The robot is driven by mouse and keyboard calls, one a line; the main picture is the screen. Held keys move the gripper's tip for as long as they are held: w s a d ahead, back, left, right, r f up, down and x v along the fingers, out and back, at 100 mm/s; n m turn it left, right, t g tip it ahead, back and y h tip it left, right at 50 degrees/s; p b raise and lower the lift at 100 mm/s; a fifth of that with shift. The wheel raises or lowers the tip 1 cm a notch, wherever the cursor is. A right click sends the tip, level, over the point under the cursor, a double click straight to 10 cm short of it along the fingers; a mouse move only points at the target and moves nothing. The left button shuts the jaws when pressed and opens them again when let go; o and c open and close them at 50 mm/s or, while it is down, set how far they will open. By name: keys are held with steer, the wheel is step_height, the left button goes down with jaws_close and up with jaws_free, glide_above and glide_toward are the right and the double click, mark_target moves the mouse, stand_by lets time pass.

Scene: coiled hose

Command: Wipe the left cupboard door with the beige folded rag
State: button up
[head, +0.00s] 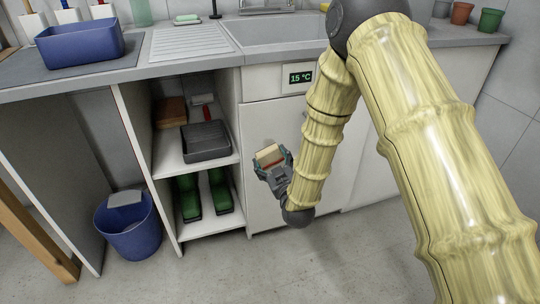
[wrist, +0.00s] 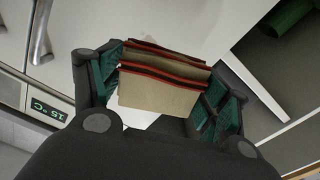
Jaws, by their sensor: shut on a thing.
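The beige folded rag (head: 269,155) is held in my gripper (head: 271,166), low in front of the left cupboard door (head: 262,118) under the sink. In the wrist view the rag (wrist: 160,92) shows several folded layers with red edges, between the two green-padded fingers of my gripper (wrist: 160,88). The white door (wrist: 190,25) fills the area behind the rag. I cannot tell whether the rag touches the door. My arm hides the right part of this door in the head view.
A display reading 15 °C (head: 300,78) sits above the door. To the left, open shelves hold a dark tray (head: 206,141) and green boots (head: 188,197). A blue bin (head: 130,226) stands on the floor. A metal handle (wrist: 41,35) shows in the wrist view.

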steer(key=shift+s+d, duration=0.1)
steer(key=shift+s, duration=0.2)
steer(key=shift+s, duration=0.1)
steer(key=shift+v, duration=1.4)
steer(key=shift+p+x, duration=0.3)
steer(key=shift+x, duration=3.15)
steer(key=shift+x, duration=1)
steer(key=shift+d, duration=0.15)
